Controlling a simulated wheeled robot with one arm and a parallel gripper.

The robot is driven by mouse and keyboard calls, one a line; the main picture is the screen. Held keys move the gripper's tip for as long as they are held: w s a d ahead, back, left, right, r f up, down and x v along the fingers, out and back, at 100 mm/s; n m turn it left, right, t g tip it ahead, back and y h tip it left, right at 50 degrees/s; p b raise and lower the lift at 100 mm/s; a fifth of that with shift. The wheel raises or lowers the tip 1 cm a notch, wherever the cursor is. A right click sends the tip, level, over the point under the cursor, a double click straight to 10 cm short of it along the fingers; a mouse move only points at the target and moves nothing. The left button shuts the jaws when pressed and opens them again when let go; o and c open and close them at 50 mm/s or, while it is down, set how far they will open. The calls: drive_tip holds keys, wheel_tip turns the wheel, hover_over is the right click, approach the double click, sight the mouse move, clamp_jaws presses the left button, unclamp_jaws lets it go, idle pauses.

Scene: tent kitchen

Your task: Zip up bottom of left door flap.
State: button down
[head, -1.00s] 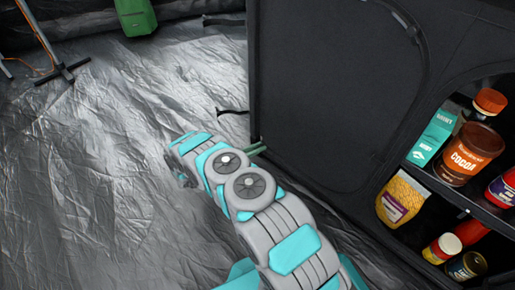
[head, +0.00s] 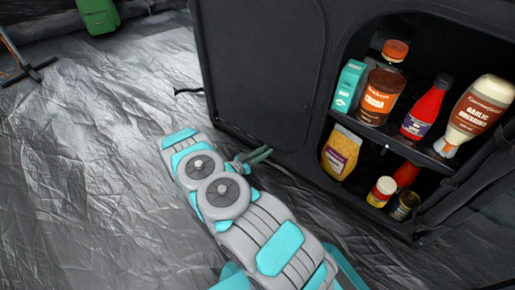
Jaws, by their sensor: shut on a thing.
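The black fabric cabinet's left door flap (head: 262,65) hangs closed over the left half, with a curved seam around it. My gripper (head: 262,153) is at the lower edge of this flap, low near the floor. Its greenish fingers show only in part behind my grey and turquoise wrist. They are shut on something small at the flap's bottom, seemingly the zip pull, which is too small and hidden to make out.
The right half of the cabinet is open, with a cocoa jar (head: 381,97), a red bottle (head: 427,108), a garlic dressing bottle (head: 475,115) and a yellow bag (head: 341,152) on its shelves. Crinkled silver floor (head: 90,180) is clear at the left. A green bag (head: 98,15) stands at the back.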

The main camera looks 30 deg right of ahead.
drive_tip(key=s+d, duration=0.1)
drive_tip(key=s, duration=0.1)
drive_tip(key=s+d, duration=0.1)
drive_tip(key=s, duration=0.2)
drive_tip(key=s+d, duration=0.1)
drive_tip(key=s, duration=0.2)
drive_tip(key=shift+s+p, duration=0.1)
drive_tip(key=shift+p, duration=0.3)
drive_tip(key=c, duration=0.7)
unclamp_jaws()
drive_tip(key=shift+s+a, duration=0.2)
drive_tip(key=shift+a, duration=1.75)
drive_tip(key=shift+s+a, duration=0.15)
drive_tip(key=shift+a, duration=1.8)
